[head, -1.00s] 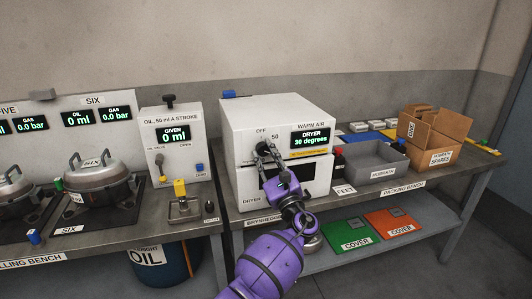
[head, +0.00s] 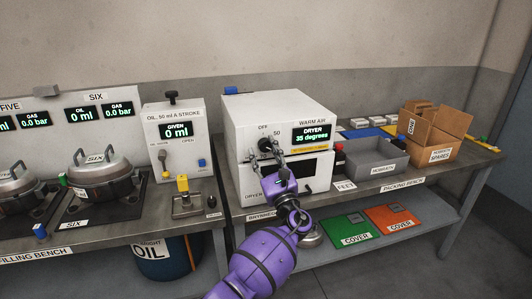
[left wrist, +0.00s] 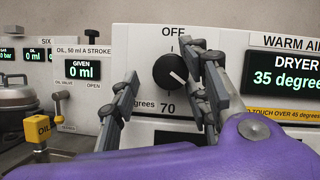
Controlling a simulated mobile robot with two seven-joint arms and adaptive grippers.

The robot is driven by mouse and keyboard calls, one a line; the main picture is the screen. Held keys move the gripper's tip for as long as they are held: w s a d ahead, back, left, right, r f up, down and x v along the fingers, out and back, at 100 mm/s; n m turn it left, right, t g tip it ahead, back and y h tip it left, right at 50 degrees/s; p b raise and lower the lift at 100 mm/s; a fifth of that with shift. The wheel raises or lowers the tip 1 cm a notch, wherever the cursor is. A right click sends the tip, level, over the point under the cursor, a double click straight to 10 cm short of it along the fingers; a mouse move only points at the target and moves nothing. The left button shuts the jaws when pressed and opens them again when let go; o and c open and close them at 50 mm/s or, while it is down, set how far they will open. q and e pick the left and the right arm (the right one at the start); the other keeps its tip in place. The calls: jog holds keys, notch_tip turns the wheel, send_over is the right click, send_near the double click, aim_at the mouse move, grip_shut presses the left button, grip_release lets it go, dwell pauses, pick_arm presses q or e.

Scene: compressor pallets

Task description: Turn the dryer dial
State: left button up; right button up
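The white dryer (head: 262,112) stands on the packing bench, and its display (head: 312,135) reads 35 degrees. Its black dial (head: 264,144) is on the front, left of the display. In the left wrist view the round dial (left wrist: 169,70) sits below the OFF mark, and its white pointer line slants to the lower right, toward the 70 mark. My left gripper (head: 266,157) is at the dryer front. In the left wrist view its fingers (left wrist: 160,62) are spread, one on each side of the dial, with nothing gripped. My right gripper is not in view.
An oil dispenser (head: 178,137) and a pot marked SIX (head: 98,173) stand on the bench to the left. A grey bin (head: 372,156) and an open cardboard box (head: 436,139) stand to the right. Green (head: 351,229) and orange (head: 396,217) covers lie on the lower shelf.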

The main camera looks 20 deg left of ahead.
pick_arm(q)
jog(key=shift+w+d, duration=0.1)
jog(key=shift+d+f, duration=0.1)
jog(key=v, duration=1.1)
jog(key=shift+s+d, duration=0.15)
jog(key=shift+s, duration=0.25)
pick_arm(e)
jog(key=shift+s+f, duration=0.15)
